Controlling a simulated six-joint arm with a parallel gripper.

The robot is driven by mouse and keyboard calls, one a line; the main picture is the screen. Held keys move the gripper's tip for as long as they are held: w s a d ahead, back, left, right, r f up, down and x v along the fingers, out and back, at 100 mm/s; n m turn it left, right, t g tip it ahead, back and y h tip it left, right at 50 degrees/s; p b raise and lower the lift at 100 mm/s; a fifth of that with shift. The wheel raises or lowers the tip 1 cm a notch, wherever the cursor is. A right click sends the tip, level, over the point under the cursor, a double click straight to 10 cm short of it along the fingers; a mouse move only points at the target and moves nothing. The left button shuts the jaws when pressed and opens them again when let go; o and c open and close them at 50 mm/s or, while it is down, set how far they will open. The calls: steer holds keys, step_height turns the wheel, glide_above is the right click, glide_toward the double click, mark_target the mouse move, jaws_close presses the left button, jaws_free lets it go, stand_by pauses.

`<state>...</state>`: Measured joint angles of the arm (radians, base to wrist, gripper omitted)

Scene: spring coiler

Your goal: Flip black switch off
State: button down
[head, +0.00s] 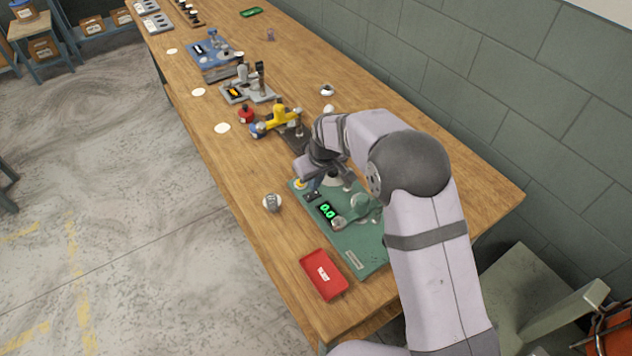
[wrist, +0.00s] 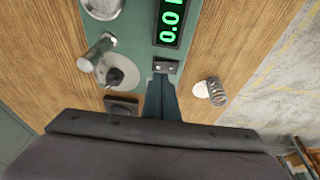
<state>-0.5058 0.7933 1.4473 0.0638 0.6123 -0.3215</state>
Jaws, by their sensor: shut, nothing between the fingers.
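The green spring coiler board (head: 365,243) lies on the table, with a lit green display (head: 327,210) reading 0.0. In the wrist view, a small black switch block (wrist: 166,67) with two pale marks sits at the end of the display (wrist: 171,20). It also shows in the head view (head: 311,197). My gripper (wrist: 161,82) is shut and empty, its tips right by the block. I cannot tell whether they touch it, or which way the switch is set. My arm hides part of the board in the head view.
A grey disc with a black knob (wrist: 115,75) and a metal post (wrist: 97,52) stand beside the gripper. A coiled spring (wrist: 217,92) is on a white disc. A red tray (head: 324,274) lies near the table's front edge. A yellow device (head: 280,115) stands behind.

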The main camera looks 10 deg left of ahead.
mark_target(312, 195)
steer(key=shift+w+d+f+p, duration=0.1)
steer(key=shift+f+p, duration=0.25)
steer(key=shift+f, duration=0.75)
steer(key=shift+d+f+b, duration=0.1)
steer(key=shift+f+b, duration=0.25)
steer(key=shift+b, duration=0.2)
steer(key=shift+r, duration=0.15)
steer(key=shift+s, duration=0.2)
steer(key=shift+s+a+r+p, duration=0.1)
steer(key=shift+s+a+p, duration=0.25)
steer(key=shift+a, duration=0.2)
